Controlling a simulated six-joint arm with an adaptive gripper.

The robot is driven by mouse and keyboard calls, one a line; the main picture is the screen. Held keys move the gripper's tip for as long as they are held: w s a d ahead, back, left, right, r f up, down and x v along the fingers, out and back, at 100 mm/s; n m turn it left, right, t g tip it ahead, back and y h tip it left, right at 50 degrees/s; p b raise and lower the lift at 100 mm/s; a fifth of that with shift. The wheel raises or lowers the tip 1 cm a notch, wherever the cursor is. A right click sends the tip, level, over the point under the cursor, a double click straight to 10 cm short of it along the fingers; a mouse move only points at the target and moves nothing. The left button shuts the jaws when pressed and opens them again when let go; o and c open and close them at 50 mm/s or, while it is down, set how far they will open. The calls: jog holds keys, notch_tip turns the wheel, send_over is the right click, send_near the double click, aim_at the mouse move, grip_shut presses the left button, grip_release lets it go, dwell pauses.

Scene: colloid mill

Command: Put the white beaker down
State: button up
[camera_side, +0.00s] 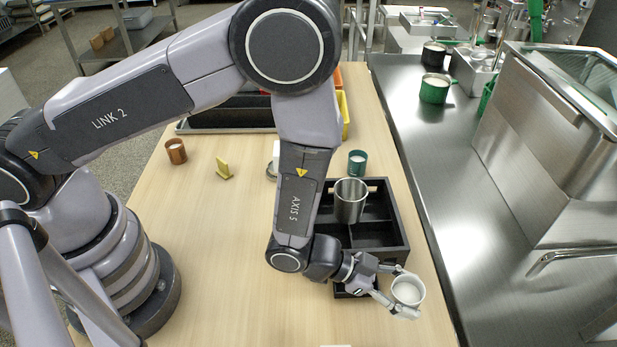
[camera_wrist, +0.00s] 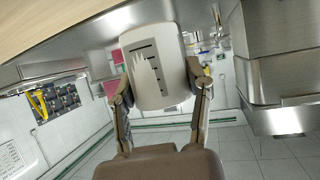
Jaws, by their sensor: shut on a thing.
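The white beaker (camera_side: 408,290) is between the fingers of my gripper (camera_side: 402,287) at the front right of the wooden table, near its right edge. In the side view I see into its open top.
A black divided tray (camera_side: 385,256) holding a steel cup (camera_side: 350,200) stands just behind my gripper. A small black tray (camera_side: 345,291) is partly hidden under my wrist. A teal cup (camera_side: 357,162), copper cup (camera_side: 176,151) and yellow piece (camera_side: 223,170) stand farther back. The front table area is clear.

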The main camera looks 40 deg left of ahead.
notch_tip(320, 180, up, 8)
jog(key=w+a+f, duration=0.1)
jog(key=w+a, duration=0.3)
jog(key=a, duration=0.5)
jog(key=w+a+f, duration=0.1)
jog(key=w+a, duration=0.2)
jog(key=a, duration=0.7)
jog(key=s+a+r+m+g, duration=0.1)
jog(key=s+a, duration=0.3)
jog(key=a, duration=0.5)
jog(key=s+a, duration=0.3)
jog(key=a, duration=0.6)
jog(key=shift+h, duration=0.4)
notch_tip(320, 180, down, 14)
jog(key=shift+d+f, duration=0.15)
jog(key=shift+f, duration=0.15)
jog(key=o, duration=1.2)
jog(key=shift+c, duration=0.2)
